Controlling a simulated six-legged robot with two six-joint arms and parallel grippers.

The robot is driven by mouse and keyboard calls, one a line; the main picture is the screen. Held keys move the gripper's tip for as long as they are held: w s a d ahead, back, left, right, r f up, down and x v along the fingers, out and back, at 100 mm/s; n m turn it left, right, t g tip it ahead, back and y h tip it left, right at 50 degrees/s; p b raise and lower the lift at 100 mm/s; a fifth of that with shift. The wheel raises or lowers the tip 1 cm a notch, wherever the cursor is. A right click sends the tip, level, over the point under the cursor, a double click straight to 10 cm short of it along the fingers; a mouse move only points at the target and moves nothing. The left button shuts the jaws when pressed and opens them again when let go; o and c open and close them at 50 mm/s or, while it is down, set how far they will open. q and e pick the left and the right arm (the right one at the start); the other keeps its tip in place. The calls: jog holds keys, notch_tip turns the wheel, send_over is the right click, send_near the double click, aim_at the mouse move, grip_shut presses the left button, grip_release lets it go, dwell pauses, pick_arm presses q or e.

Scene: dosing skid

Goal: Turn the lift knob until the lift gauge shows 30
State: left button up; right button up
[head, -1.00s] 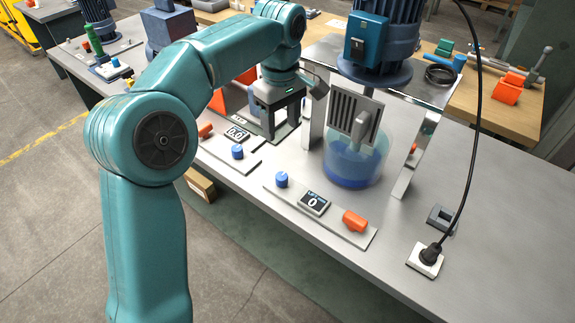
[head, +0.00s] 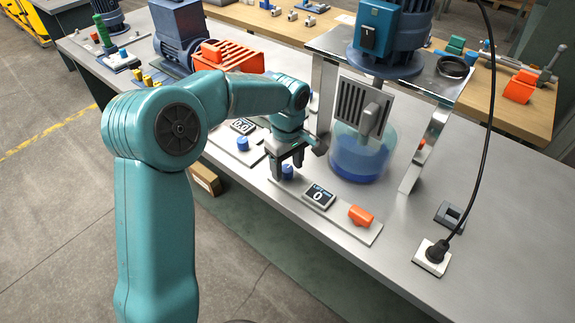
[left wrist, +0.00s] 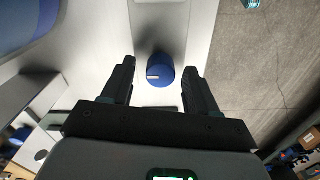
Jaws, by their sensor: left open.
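The lift gauge (head: 318,196) is a small dark display that reads 0, on a pale strip panel (head: 338,215) at the table's front edge. The blue lift knob (head: 287,172) sits at the left end of that panel. My left gripper (head: 287,171) is open and points down at the knob in the head view. In the left wrist view the blue knob (left wrist: 160,72) with a white mark stands between the two dark fingers (left wrist: 158,75), with gaps at its sides. I cannot tell how far the fingertips reach down around it. My right gripper is not in view.
Another panel with a blue knob (head: 243,143) and a display reading 0.0 (head: 242,126) lies to the left. A vessel of blue liquid (head: 362,158) under a motor stand is close behind.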

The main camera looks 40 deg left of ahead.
pick_arm(q)
jog(key=shift+s+a+f, duration=0.1)
jog(key=shift+s, duration=0.05)
jog(key=shift+c, duration=0.9)
jog(key=c, duration=0.9)
jog(key=shift+o, duration=0.2)
